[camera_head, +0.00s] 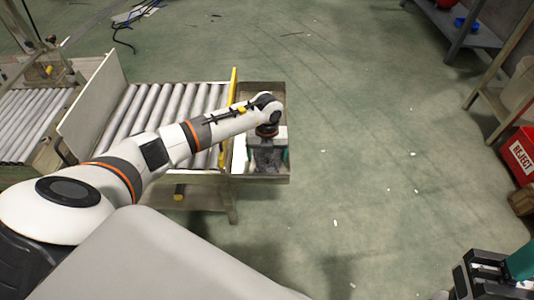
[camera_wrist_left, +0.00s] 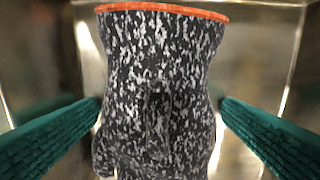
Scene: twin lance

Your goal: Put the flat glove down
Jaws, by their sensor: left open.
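The glove (camera_wrist_left: 160,55), speckled black and white with an orange cuff hem, fills the middle of the left wrist view. Its lower end runs out of that picture. My left gripper (camera_head: 268,156) is over the metal tray (camera_head: 262,90) at the conveyor's right end. In the left wrist view its two teal ribbed fingers stand apart, one on each side of the glove. Whether they touch it I cannot tell. My right gripper (camera_head: 497,276) is at the bottom right corner of the head view, partly cut off, with a teal finger showing.
The roller conveyor (camera_head: 150,106) lies left of the tray, with a yellow bar (camera_head: 233,90) between them. A red reject bin (camera_head: 521,155) and shelves stand at the right. The green floor between is mostly clear, with small scraps.

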